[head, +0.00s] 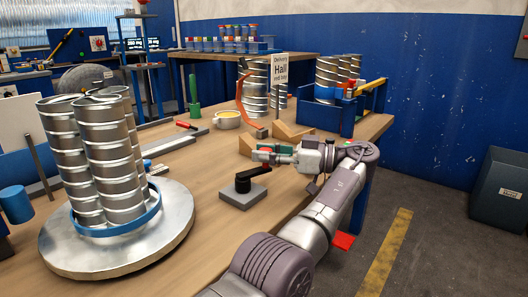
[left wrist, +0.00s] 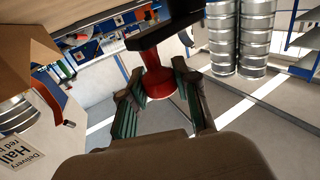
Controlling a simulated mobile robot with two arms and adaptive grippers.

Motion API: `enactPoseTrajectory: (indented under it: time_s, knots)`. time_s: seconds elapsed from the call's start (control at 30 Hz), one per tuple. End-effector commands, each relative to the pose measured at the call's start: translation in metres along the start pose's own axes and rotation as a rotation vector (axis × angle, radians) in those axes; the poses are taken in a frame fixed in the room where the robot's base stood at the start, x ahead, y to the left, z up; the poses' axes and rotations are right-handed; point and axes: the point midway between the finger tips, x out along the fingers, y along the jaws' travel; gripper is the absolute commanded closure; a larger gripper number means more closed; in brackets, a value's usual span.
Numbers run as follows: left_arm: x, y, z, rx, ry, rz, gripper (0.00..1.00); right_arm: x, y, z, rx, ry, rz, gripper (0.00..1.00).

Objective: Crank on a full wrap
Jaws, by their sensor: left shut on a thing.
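The crank has a black arm (head: 254,175) on a grey base block (head: 243,195) at the middle of the bench. Its red handle (left wrist: 157,82) stands between the green-padded fingers in the left wrist view. My left gripper (head: 266,153) is shut on this red handle, above the base block. The fingers partly hide the handle in the head view. A cluster of spiral metal ducts (head: 105,150) stands upright on a round silver turntable (head: 65,250) at the left. A blue band (head: 118,228) goes around the cluster's foot. My right gripper is not in view.
A blue crate (head: 325,116) with more ducts is at the back right. Bare bench lies between turntable and crank.

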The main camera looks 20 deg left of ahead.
Motion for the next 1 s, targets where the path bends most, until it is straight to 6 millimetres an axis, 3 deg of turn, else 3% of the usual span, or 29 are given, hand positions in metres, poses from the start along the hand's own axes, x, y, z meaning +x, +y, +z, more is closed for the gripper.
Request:
enactPoseTrajectory:
  time_s: [0.2, 0.23, 0.37, 0.73, 1.0]
  knots:
    - [0.001, 0.001, -0.002, -0.004, 0.002, 0.003, 1.00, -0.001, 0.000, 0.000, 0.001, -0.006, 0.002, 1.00]
    - [0.001, 0.001, -0.002, -0.004, 0.002, 0.003, 0.64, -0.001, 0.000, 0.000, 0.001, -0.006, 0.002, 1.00]
    - [0.001, 0.001, -0.002, -0.003, 0.001, 0.002, 0.43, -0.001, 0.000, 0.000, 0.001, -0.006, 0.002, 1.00]
    - [0.001, 0.000, -0.006, -0.003, 0.000, 0.000, 0.43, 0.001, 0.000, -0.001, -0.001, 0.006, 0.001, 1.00]
    - [0.001, 0.000, -0.052, -0.005, 0.000, 0.000, 0.43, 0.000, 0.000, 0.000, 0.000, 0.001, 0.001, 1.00]
